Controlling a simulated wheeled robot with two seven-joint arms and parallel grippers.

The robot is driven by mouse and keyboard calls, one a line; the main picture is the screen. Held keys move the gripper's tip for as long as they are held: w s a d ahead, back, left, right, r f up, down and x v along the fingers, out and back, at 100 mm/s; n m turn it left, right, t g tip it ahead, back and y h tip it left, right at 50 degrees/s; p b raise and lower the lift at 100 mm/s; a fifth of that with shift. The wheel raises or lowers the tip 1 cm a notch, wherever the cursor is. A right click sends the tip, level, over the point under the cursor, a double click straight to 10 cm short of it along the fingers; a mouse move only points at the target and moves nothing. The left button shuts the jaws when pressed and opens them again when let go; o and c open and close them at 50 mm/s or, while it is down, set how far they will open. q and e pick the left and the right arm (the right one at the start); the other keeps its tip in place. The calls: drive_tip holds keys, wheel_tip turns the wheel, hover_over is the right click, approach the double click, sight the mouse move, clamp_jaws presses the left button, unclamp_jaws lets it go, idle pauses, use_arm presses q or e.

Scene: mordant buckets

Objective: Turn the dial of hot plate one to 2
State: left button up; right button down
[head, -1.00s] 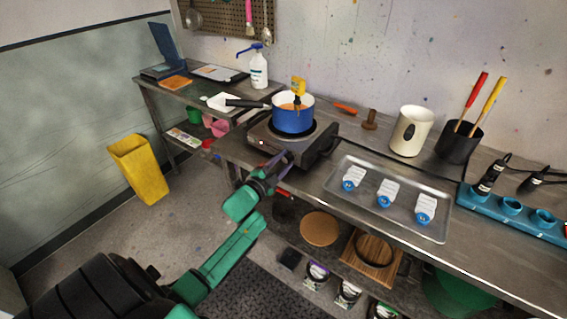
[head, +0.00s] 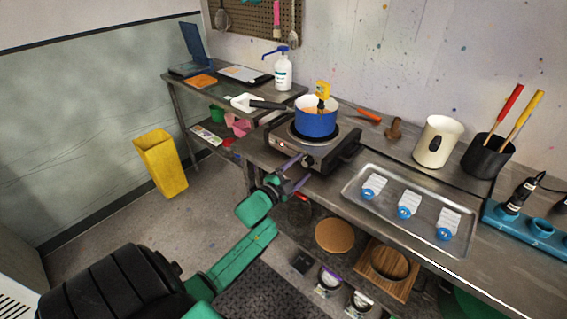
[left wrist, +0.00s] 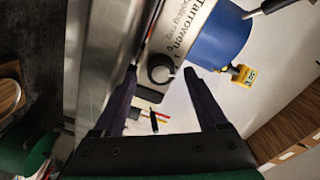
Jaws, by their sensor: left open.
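The hot plate (head: 345,150) stands at the left end of the long steel bench, with a blue pot (head: 316,122) on its plate. My left gripper (head: 299,171) is open at the hot plate's front panel. In the left wrist view, a dark round dial (left wrist: 160,69) lies between the tips of the open left gripper (left wrist: 161,71). I cannot tell whether the fingers touch it. The dial's setting is too small to read. The blue pot also shows in the left wrist view (left wrist: 218,38). My right gripper is not in view.
A yellow device (head: 323,89) is on the pot, whose handle points left. A steel tray (head: 357,193) with several blue-and-white items lies to the right. A white canister (head: 436,142) stands behind. A wooden ring block (head: 388,265) is on the lower shelf.

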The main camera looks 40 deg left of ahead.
use_arm(q)
drive_tip(key=s+b, duration=0.1)
drive_tip(key=s, duration=1.1)
drive_tip(key=shift+s+a, duration=0.15)
drive_tip(key=shift+s, duration=0.25)
drive_tip(key=s+d+f+n+g, duration=0.1)
drive_tip(key=s+f+n+g, duration=0.15)
drive_tip(key=f, duration=0.85)
drive_tip(key=s+d+f+n+g+y, duration=0.15)
drive_tip(key=s+f+g, duration=0.25)
drive_tip(key=f, duration=0.7)
drive_tip(key=s+f+n+g+h, duration=0.1)
drive_tip(key=s+f+n+g, duration=0.25)
drive_tip(key=f, duration=0.75)
drive_tip(key=s+d+f+n+g, duration=0.1)
drive_tip(key=s+d+f+g, duration=0.2)
drive_tip(key=s+f, duration=0.4)
drive_tip(key=s+d+f+n+g, duration=0.1)
drive_tip(key=s+d+f+g, duration=0.2)
drive_tip(key=s+f, duration=0.5)
drive_tip(key=s+g, duration=0.1)
drive_tip(key=s, duration=0.5)
drive_tip(key=shift+s+d, duration=0.25)
drive_tip(key=shift+s, duration=0.15)
